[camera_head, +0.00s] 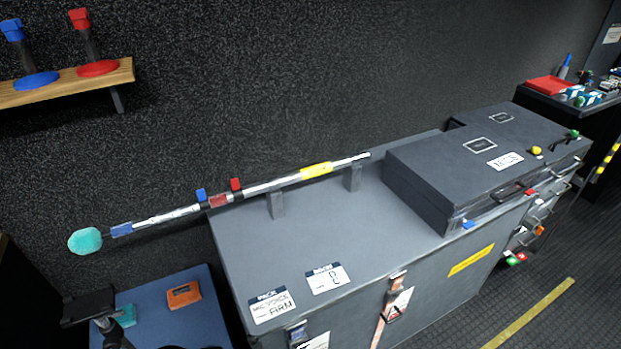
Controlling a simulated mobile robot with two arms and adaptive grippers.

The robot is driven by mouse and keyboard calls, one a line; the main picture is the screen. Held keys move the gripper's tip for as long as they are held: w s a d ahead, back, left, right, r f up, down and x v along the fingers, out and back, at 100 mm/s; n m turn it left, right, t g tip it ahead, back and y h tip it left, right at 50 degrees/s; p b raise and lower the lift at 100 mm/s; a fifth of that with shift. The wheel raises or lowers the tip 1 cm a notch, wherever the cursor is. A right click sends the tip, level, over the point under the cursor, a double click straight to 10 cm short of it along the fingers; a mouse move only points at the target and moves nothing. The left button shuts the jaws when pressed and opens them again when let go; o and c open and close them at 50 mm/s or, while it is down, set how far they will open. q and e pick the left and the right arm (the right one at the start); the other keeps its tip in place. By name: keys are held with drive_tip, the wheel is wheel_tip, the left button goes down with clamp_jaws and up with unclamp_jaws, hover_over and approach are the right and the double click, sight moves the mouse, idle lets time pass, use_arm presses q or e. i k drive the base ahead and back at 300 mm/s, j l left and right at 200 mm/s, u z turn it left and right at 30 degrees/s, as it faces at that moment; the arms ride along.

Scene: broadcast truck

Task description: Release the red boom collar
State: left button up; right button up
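A silver boom pole (268,187) lies slanting across two short grey supports (276,205) at the back of a grey case. A teal foam tip (85,240) is at its left end. The red boom collar shows as a red band (220,200) around the pole, with a raised red lever or tab (236,184) beside it, pointing up. A similar blue tab (201,195) stands just to its left. A blue band (121,229) and a yellow band (316,170) are also on the pole. Neither of my grippers is clearly visible, and nothing touches the collar.
A wooden shelf (68,84) at upper left holds a blue and a red stand. A large dark box (465,165) covers the case's right part. A blue surface (190,322) at lower left bears an orange item (184,295) and a dark device (90,306).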

sight(235, 184)
drive_tip(key=u, duration=1.3)
drive_tip(key=l+u, duration=0.25)
drive_tip(key=l, duration=0.2)
drive_tip(key=k+l+u, duration=0.1)
drive_tip(key=l+u, duration=0.2)
drive_tip(key=k+l+u, duration=0.1)
drive_tip(key=l+u, duration=0.15)
drive_tip(key=l, duration=0.25)
